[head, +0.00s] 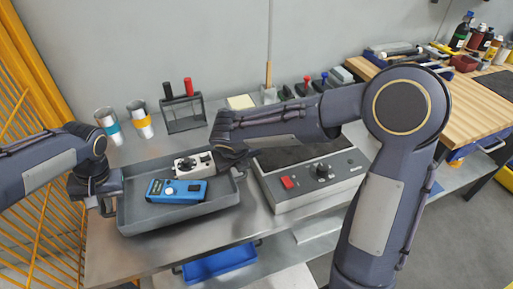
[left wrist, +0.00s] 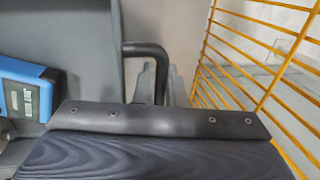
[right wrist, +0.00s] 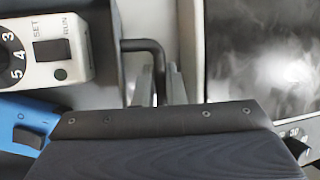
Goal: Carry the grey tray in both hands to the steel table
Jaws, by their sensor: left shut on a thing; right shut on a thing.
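The grey tray (head: 170,216) is at the steel table (head: 150,254), over its left part; whether it rests on the top or hangs just above it I cannot tell. A blue meter (head: 177,191) and a white device with a dial (head: 194,165) lie in it. My left gripper (head: 108,206) is shut on the tray's left handle, a dark bar that shows in the left wrist view (left wrist: 147,49). My right gripper (head: 238,172) is shut on the right handle, which shows in the right wrist view (right wrist: 143,45).
A hot plate (head: 310,178) with a red switch stands just right of the tray. A yellow mesh fence (head: 45,200) is at the left. A wooden bench (head: 440,110) is at the right.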

